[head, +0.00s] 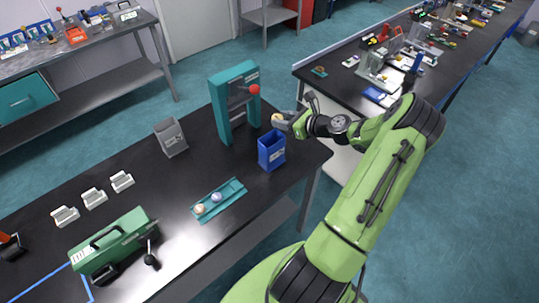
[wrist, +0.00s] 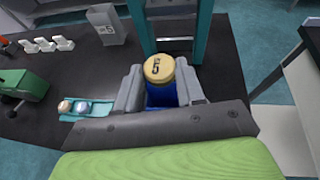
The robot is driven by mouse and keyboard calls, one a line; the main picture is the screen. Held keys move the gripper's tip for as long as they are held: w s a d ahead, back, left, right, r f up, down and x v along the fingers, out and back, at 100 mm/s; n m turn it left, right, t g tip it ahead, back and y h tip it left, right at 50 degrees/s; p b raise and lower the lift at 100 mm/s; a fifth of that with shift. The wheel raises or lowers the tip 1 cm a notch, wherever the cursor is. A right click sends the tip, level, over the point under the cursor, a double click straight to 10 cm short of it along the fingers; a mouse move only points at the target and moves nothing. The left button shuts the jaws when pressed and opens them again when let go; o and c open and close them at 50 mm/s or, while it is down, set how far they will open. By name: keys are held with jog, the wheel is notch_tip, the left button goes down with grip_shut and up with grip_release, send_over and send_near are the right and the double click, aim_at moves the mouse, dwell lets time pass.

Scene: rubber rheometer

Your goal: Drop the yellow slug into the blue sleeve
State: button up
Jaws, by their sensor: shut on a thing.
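The yellow slug (wrist: 160,68) is a short round puck with a dark "5" on its face. My gripper (wrist: 159,82) is shut on it, with a grey finger on each side. In the head view the slug (head: 277,118) shows at the tip of my gripper (head: 284,120). The blue sleeve (head: 271,152) is an upright open-topped box with a white label, near the table's right end. The slug is held above the sleeve. In the wrist view the sleeve (wrist: 161,97) lies behind and below the slug, partly hidden by it and the fingers.
A teal press frame with a red knob (head: 234,104) stands just behind the sleeve. A grey sleeve (head: 171,138) is left of it. A teal tray (head: 228,198) holds two other slugs. A green device (head: 114,243) and white holders (head: 94,198) are at left. The table's middle is clear.

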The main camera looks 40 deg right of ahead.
notch_tip(320, 180, down, 4)
jog(key=shift+r+b, duration=0.15)
jog(key=shift+b, duration=0.9)
jog(key=shift+r, duration=0.1)
jog(key=o, duration=1.1)
jog(key=v, duration=1.5)
jog(key=shift+s+r, duration=0.3)
